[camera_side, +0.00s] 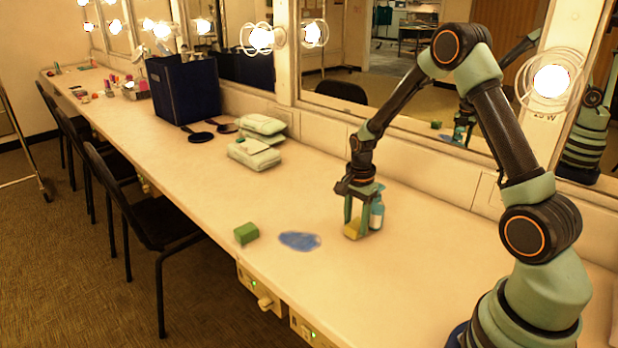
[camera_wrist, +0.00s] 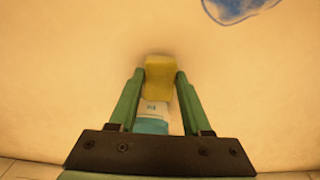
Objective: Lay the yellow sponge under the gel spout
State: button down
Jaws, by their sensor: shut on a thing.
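The yellow sponge (camera_side: 352,230) is between the fingers of my gripper (camera_side: 361,226), at the counter top or just above it; I cannot tell if it touches. In the wrist view, the sponge (camera_wrist: 159,78) sits between the fingertips of my gripper (camera_wrist: 160,80), which is shut on it. A blue-green gel bottle (camera_side: 377,213) stands close behind and to the right of the sponge in the side view. In the wrist view, the bottle's pale top (camera_wrist: 153,108) shows between the fingers, partly hidden by the gripper body.
A green block (camera_side: 246,233) lies near the front edge, left of a blue gel patch (camera_side: 299,241). The patch also shows in the wrist view (camera_wrist: 235,6). Folded pale towels (camera_side: 253,154), a dark hand mirror (camera_side: 196,136) and a navy bin (camera_side: 184,90) stand farther left. Mirrors line the back.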

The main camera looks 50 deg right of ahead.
aim_at(355, 224)
jog(key=shift+f, duration=0.15)
jog(key=shift+c, duration=1.8)
grip_release()
notch_tip(355, 224, up, 11)
jog(key=s+a+r+n+t, duration=0.5)
jog(key=s+a+r+n, duration=0.6)
jog(key=n, duration=0.7)
jog(key=shift+s+a+r+t, duration=0.3)
jog(key=shift+a+r, duration=0.55)
jog(key=shift+a, duration=0.6)
